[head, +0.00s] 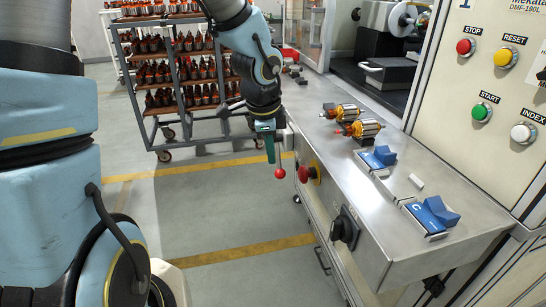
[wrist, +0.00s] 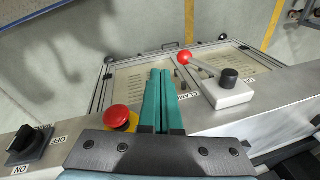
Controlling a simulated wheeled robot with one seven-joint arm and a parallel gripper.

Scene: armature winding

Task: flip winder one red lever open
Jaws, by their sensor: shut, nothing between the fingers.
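The red lever is a red ball knob (wrist: 185,57) on a thin metal rod that runs to a black pivot (wrist: 229,77) on a pale block. In the wrist view it lies to the right of my gripper (wrist: 160,72), with the knob just beyond and right of the fingertips. The teal fingers are closed together and hold nothing. In the head view my gripper (head: 270,160) points down at the bench's left edge, and the red knob (head: 280,173) shows just below and right of its tips. I cannot tell whether they touch. The rod and pivot are hidden there.
A red emergency button on yellow (wrist: 115,117) is left of my fingers, and a black ON/OFF switch (wrist: 27,143) is farther left. The steel bench (head: 375,215) carries armatures (head: 360,128) and blue blocks (head: 430,215). A rack (head: 180,70) stands behind; the floor in front is clear.

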